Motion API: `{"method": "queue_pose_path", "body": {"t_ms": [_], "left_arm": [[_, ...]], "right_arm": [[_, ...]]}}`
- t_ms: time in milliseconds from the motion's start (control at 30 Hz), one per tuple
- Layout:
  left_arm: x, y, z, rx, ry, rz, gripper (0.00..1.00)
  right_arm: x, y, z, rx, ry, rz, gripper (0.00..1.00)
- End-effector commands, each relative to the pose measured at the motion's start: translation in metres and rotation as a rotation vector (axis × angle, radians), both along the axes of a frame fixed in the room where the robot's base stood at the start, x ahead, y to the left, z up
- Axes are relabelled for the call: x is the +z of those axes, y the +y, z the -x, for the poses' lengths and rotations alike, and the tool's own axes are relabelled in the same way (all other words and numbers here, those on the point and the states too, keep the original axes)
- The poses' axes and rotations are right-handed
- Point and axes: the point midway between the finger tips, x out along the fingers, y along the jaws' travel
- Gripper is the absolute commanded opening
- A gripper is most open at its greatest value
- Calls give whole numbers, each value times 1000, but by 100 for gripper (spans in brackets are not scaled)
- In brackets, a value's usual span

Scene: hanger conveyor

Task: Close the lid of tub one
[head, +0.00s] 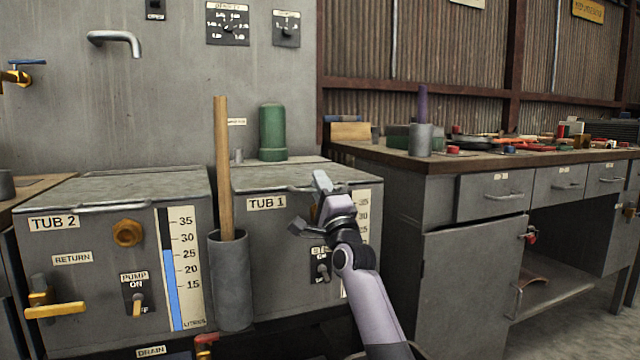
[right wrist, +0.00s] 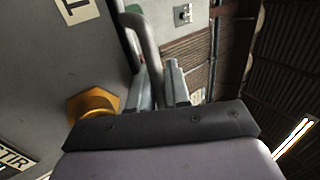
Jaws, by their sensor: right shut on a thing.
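Tub one (head: 275,235) is a grey metal box with a "TUB 1" label, right of tub two. Its lid (head: 265,175) lies flat, or very nearly flat, across the top; I cannot tell whether a slight gap is left at the front. My right gripper (head: 322,184) is at the lid's front edge. In the right wrist view its fingers (right wrist: 160,88) are shut on the lid's grey bar handle (right wrist: 146,38). An orange nut (right wrist: 94,103) on the tub's front shows beside them. My left gripper is not in view.
A grey holder (head: 231,285) with a wooden stick (head: 222,165) stands before the gap between the tubs. Tub two (head: 100,255) is at the left. A green cylinder (head: 272,132) stands behind the lid. A cluttered workbench (head: 470,158) is at the right.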

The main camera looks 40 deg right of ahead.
Motion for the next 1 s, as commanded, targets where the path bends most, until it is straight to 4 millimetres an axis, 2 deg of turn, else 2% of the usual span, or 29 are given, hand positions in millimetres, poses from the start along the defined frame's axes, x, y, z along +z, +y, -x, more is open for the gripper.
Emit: {"method": "queue_pose_path", "body": {"t_ms": [300,333,367,767,1000], "left_arm": [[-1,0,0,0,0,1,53],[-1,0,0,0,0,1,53],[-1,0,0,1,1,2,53],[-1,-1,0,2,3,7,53],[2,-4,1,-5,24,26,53]], "right_arm": [[-2,3,2,-4,1,15,0],[-2,3,2,-5,2,16,27],[-3,3,2,-5,2,16,36],[-6,3,1,-4,12,12,38],[-15,9,17,-1,10,11,38]]}}
